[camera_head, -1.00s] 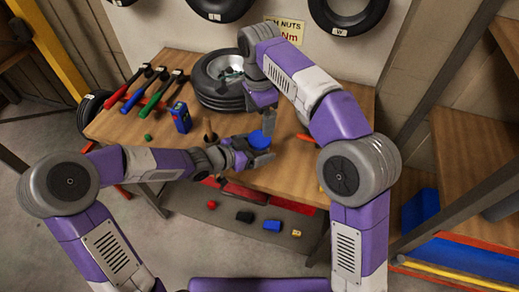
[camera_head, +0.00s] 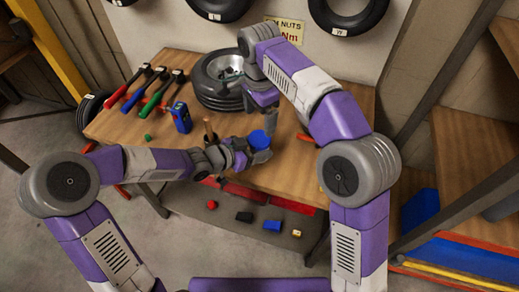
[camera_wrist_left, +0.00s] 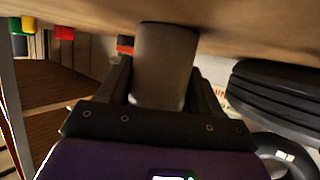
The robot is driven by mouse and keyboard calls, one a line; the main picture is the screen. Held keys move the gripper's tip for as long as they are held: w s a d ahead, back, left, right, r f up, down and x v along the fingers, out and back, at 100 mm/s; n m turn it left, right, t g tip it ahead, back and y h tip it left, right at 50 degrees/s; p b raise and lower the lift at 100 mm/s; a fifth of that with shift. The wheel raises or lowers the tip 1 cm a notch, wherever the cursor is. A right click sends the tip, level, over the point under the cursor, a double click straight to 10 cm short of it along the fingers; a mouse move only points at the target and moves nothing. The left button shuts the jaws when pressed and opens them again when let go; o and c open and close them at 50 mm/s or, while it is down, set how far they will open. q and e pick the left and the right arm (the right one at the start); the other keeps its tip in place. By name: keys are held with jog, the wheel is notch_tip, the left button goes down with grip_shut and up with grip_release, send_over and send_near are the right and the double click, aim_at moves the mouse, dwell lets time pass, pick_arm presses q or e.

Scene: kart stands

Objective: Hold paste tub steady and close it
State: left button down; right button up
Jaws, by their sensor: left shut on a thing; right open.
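The paste tub (camera_wrist_left: 165,65) is a plain grey-brown cylinder between the fingers of my left gripper in the left wrist view. In the head view a blue round top (camera_head: 259,139) shows at the fingers of my left gripper (camera_head: 250,148), at the table's front. My left gripper is shut on the tub. My right gripper (camera_head: 266,108) is open just above and behind it, its fingers pointing down. Its fingertips are small and partly hidden, and whether they touch the tub cannot be told. I cannot tell whether the blue top is a separate lid.
A tyre with a rim (camera_head: 222,80) lies on the table (camera_head: 300,180) behind my grippers. Red, green and blue-handled hammers (camera_head: 155,90) lie at the left. A blue box (camera_head: 181,117) and a wooden-handled item (camera_head: 208,130) stand near my left wrist.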

jog(key=n, duration=1)
jog(key=shift+f, duration=0.1)
jog(key=n, duration=1)
jog(key=shift+n, duration=0.3)
jog(key=n, duration=0.8)
jog(key=shift+n, duration=0.3)
jog(key=n, duration=1)
jog(key=shift+r, duration=0.2)
